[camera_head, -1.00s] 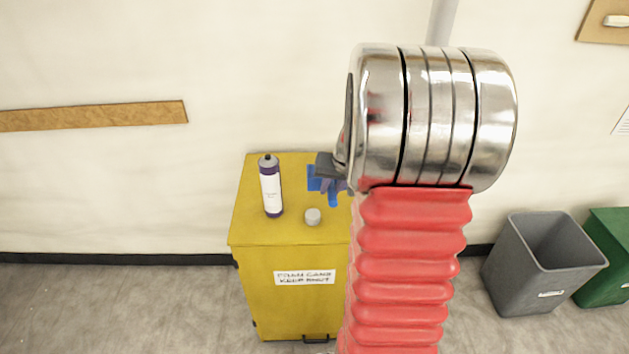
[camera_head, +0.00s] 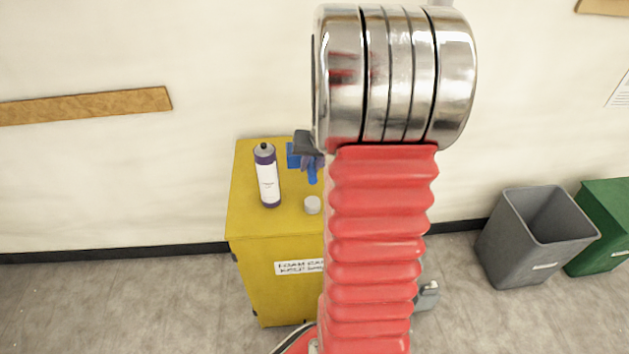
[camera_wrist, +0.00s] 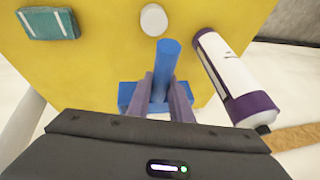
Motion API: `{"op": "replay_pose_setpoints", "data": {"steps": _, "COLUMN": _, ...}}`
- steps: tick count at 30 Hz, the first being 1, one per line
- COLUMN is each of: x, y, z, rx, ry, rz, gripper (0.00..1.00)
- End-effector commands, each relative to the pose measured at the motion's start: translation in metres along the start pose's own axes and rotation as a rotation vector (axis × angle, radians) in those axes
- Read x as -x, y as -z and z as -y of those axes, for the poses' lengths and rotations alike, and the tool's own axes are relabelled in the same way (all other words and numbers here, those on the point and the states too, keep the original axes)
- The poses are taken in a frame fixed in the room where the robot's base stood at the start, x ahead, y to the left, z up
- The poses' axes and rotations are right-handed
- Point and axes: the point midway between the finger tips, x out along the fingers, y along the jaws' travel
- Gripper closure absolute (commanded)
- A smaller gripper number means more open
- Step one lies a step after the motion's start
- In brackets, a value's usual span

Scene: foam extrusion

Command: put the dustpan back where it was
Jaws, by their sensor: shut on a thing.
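A blue dustpan (camera_head: 293,156) is gripped at the top of the yellow cabinet (camera_head: 275,222). In the wrist view its blue handle (camera_wrist: 167,60) rises between the fingers of my gripper (camera_wrist: 160,92), and its wider blue part lies across behind them. My gripper (camera_head: 311,160) is shut on the dustpan, to the right of the foam can in the head view. I cannot tell whether the dustpan touches the cabinet top. My arm hides the right part of the cabinet.
A white and purple can (camera_head: 266,178) stands on the cabinet, close to the dustpan. A small grey-white round cap (camera_head: 312,205) sits near the front. A teal item (camera_wrist: 48,24) shows in the wrist view. Grey (camera_head: 540,240) and green (camera_head: 605,225) bins stand right.

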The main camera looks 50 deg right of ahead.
Motion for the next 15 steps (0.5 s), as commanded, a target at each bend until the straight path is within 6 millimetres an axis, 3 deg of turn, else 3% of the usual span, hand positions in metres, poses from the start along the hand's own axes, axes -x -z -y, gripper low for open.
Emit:
{"op": "replay_pose_setpoints", "data": {"steps": 7, "x": -0.037, "y": -0.017, "z": -0.009, "rx": -0.003, "ry": -0.001, "rz": 0.004, "gripper": 1.0}}
{"op": "replay_pose_setpoints", "data": {"steps": 15, "x": -0.046, "y": -0.019, "z": -0.011, "rx": -0.001, "ry": 0.0, "rz": -0.001, "gripper": 1.0}}
